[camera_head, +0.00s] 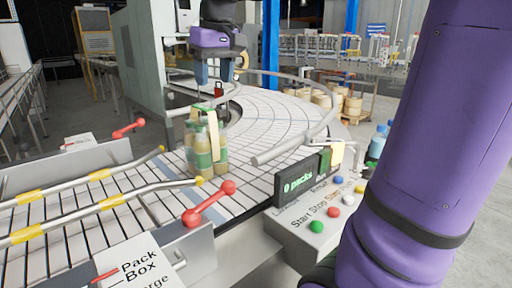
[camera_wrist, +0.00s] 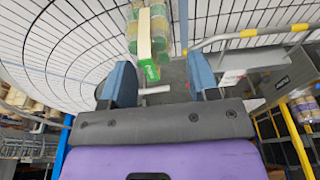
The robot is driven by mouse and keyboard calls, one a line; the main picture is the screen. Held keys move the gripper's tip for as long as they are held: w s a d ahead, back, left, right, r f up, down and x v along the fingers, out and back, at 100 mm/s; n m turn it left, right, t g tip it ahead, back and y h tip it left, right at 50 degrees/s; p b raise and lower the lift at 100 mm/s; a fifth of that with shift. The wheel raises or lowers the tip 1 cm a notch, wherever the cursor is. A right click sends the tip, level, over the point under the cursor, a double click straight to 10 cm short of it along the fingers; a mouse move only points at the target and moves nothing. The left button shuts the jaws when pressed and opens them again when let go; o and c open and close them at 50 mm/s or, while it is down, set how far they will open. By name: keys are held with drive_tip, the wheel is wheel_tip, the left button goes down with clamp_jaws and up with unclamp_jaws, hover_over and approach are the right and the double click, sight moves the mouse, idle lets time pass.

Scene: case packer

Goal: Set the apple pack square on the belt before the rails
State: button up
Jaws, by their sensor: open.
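The apple pack (camera_head: 203,148) stands upright on the white slatted belt (camera_head: 258,135), close to the open ends of the rails (camera_head: 120,197). It holds several jars with green and pale bands, under a beige carton strip. In the wrist view the pack (camera_wrist: 150,25) is at the top middle, just beyond my fingertips, with the strip's green end towards me. Whether it stands fully square to the rails I cannot tell. My gripper (camera_head: 220,76) is above and beyond the pack in the head view. Its blue fingers (camera_wrist: 161,78) are wide apart with nothing gripped between them.
The rails have yellow bands and red-knobbed clamps (camera_head: 208,203). A curved guide rail (camera_head: 297,137) borders the belt on the right. A control box (camera_head: 318,212) with coloured buttons and a "0 packs" display (camera_head: 298,184) stands in front. Open belt lies right of the pack.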

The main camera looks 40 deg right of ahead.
drive_tip(key=s+a+f+t, duration=0.1)
drive_tip(key=s+a+f, duration=0.1)
drive_tip(key=s+f, duration=0.3)
drive_tip(key=s+a+f+t, duration=0.2)
drive_tip(key=s+f, duration=0.4)
drive_tip(key=s, duration=0.7)
drive_tip(key=shift+s, duration=0.4)
drive_tip(key=shift+c, duration=0.5)
